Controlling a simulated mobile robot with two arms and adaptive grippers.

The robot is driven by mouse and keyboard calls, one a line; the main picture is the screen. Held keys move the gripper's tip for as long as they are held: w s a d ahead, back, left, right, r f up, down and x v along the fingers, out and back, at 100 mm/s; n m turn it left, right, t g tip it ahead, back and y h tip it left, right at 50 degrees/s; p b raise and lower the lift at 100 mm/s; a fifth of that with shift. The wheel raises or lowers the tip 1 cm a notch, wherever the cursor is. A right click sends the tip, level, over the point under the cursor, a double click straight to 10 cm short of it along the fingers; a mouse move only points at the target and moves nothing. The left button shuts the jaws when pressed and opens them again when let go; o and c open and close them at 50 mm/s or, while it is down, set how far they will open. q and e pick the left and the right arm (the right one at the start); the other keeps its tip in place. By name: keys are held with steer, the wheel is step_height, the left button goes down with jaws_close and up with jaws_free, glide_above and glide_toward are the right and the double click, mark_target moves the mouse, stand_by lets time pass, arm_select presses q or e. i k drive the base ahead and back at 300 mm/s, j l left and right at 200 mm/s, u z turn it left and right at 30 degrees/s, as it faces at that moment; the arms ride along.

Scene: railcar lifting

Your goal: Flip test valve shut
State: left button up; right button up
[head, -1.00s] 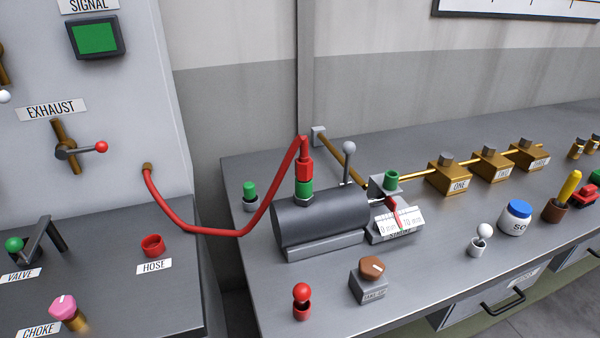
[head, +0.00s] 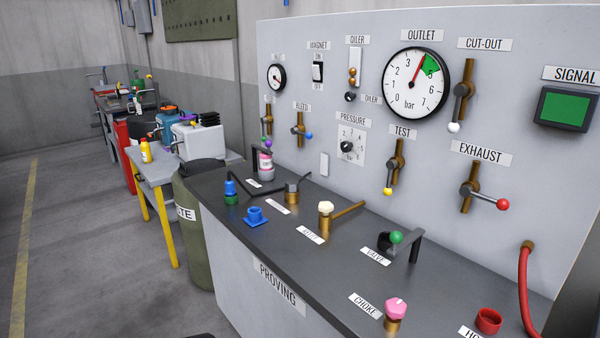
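The test valve (head: 395,165) is on the upright grey panel, below a white TEST label (head: 402,132). It has a brass body and a dark lever that hangs down, with a yellow knob (head: 388,191) at its lower end. Neither of my grippers is in the head view, so nothing of mine is seen touching the valve.
The exhaust valve (head: 468,187) has a red-knobbed lever pointing right; the cut-out valve (head: 463,90) has a white-knobbed lever pointing down. The outlet gauge (head: 415,85) reads near its green zone. A green-knobbed lever (head: 402,241) and pink choke knob (head: 396,310) stand on the bench.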

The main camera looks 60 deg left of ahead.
mark_target(392, 164)
steer(key=k+u, duration=0.1)
steer(key=u, duration=1.2)
steer(key=i+j, duration=0.1)
steer(key=j, duration=0.35)
steer(key=i+j, duration=0.1)
steer(key=j, duration=0.35)
steer(key=i+j, duration=0.1)
steer(key=j, duration=0.3)
steer(key=i+j, duration=0.15)
steer(key=j, duration=0.3)
steer(key=i+j, duration=0.1)
steer(key=j, duration=0.35)
steer(key=i+j, duration=0.1)
steer(key=j, duration=0.35)
